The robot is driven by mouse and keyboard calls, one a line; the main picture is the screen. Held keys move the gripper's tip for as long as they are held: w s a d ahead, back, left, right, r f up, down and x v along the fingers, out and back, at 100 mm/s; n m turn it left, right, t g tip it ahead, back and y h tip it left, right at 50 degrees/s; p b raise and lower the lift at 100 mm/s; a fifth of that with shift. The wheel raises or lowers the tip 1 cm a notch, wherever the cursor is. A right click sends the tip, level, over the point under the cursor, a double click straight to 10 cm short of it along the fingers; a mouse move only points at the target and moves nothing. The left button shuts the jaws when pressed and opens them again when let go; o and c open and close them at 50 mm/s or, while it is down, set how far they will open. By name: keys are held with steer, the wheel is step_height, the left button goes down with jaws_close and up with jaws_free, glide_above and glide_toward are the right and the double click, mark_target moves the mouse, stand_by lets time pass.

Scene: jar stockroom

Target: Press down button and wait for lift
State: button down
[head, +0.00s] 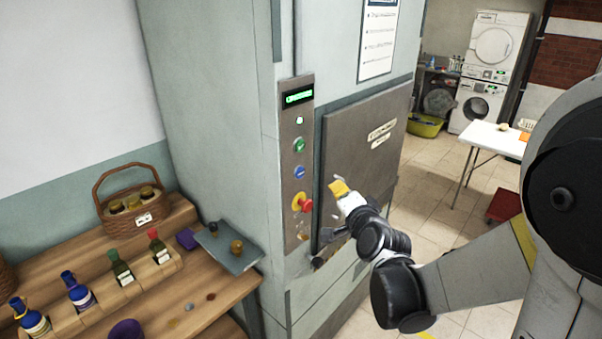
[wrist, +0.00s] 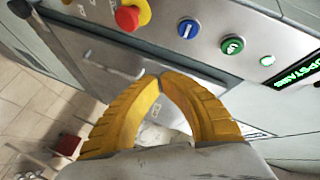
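The lift's control panel (head: 298,160) is a narrow metal strip left of the grey lift door (head: 365,145), which is shut. The blue button (head: 299,172), with a white mark, sits below the green button (head: 299,145). In the wrist view the blue button (wrist: 187,28) and green button (wrist: 232,45) lie beyond my fingertips. The green-lit display (wrist: 295,78) reads "UPSTAIRS". My gripper (head: 338,187) has yellow fingers and is in front of the door, right of the panel. In the wrist view its fingertips (wrist: 163,76) meet, with nothing between them, apart from the buttons.
A red mushroom button (head: 305,204) on a yellow base sits just below the blue button. A wooden bench (head: 200,300) with bottles and a basket (head: 133,203) stands at left. A white table (head: 490,139) and a red trolley (head: 504,206) are at right, beyond tiled floor.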

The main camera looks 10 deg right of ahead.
mark_target(300, 172)
steer(key=w+a, duration=0.1)
steer(key=w, duration=0.1)
steer(key=w+a, duration=0.3)
steer(key=w, duration=0.1)
steer(key=shift+w+a, duration=0.25)
steer(key=shift+a, duration=0.1)
stand_by(1.2)
steer(key=shift+w+a, duration=0.25)
steer(key=shift+w, duration=0.1)
